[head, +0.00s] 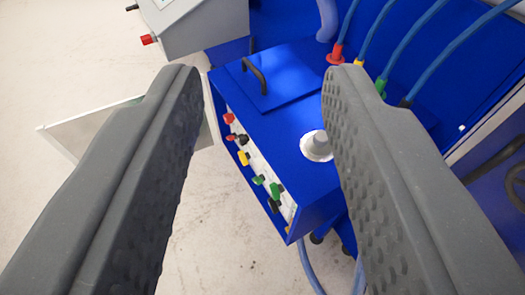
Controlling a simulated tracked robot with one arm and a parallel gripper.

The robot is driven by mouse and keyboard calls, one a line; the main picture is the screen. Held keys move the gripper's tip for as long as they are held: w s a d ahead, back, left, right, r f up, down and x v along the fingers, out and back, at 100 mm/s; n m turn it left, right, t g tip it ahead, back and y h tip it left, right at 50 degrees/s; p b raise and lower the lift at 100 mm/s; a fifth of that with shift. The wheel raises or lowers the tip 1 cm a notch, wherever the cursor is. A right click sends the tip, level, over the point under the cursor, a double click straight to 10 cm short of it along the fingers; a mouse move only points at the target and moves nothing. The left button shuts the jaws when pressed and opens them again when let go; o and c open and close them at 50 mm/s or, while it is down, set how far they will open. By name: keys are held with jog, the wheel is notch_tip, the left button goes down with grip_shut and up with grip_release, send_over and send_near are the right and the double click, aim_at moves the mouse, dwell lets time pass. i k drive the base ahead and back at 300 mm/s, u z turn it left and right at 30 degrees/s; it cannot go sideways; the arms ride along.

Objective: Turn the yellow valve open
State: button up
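The yellow valve (243,158) is a small yellow knob on the light front panel of a blue box (285,135). It sits between the red and black knobs on one side and the green knobs on the other. My gripper (258,82) is open and empty. Its two grey, textured fingers stand wide apart in front of the box. The yellow valve shows in the gap between them, nearer the left finger. No finger appears to touch it. The right finger hides part of the box.
Red (229,118), black and green (276,190) knobs crowd the same panel. Blue hoses (405,45) with coloured ends rise behind the box. A grey control box (195,25) with a red knob stands at the upper left. Pale floor (215,235) lies open below.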

aim_at(244, 158)
jog(key=u, duration=0.1)
jog(key=k, duration=0.55)
jog(key=z, duration=0.35)
jog(key=i, duration=1.4)
jog(key=u, duration=0.65)
